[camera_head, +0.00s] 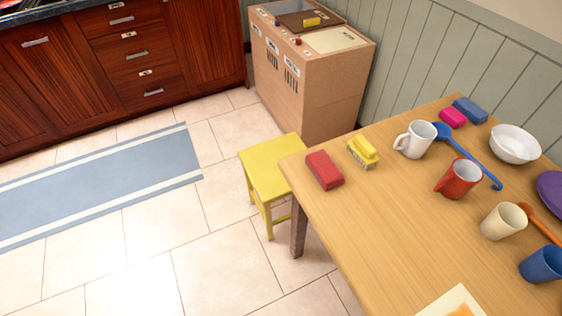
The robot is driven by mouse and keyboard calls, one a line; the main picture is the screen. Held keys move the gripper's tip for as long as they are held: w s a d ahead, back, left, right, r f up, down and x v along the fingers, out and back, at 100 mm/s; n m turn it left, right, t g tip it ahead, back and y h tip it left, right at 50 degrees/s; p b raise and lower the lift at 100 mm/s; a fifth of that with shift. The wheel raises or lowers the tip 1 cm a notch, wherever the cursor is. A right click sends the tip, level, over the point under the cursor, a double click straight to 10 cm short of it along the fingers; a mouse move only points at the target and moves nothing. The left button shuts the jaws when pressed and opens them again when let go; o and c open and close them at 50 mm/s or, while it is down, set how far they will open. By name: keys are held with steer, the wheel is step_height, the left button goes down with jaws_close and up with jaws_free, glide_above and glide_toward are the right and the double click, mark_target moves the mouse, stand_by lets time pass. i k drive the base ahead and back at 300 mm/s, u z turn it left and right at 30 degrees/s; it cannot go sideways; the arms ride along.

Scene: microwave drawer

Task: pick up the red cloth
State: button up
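The red cloth (324,170) looks like a small folded block. It lies at the near left corner of the wooden table (375,235), just left of a yellow block-like item (363,152) with a grey base. Nothing covers it. My gripper is not in view.
A yellow stool (272,168) stands against the table's left corner. The table also holds a white mug (415,140), a red mug (458,178), a cream cup (503,221), a blue cup (543,263) and a white bowl (515,144). Tiled floor at left is open around a blue rug (95,188).

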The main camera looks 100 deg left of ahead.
mark_target(328, 174)
steer(key=u, duration=1.2)
steer(key=i, duration=0.1)
steer(key=u, duration=2.15)
steer(key=k, duration=1.35)
steer(key=z, duration=0.45)
steer(key=i, duration=1)
steer(key=z, duration=0.05)
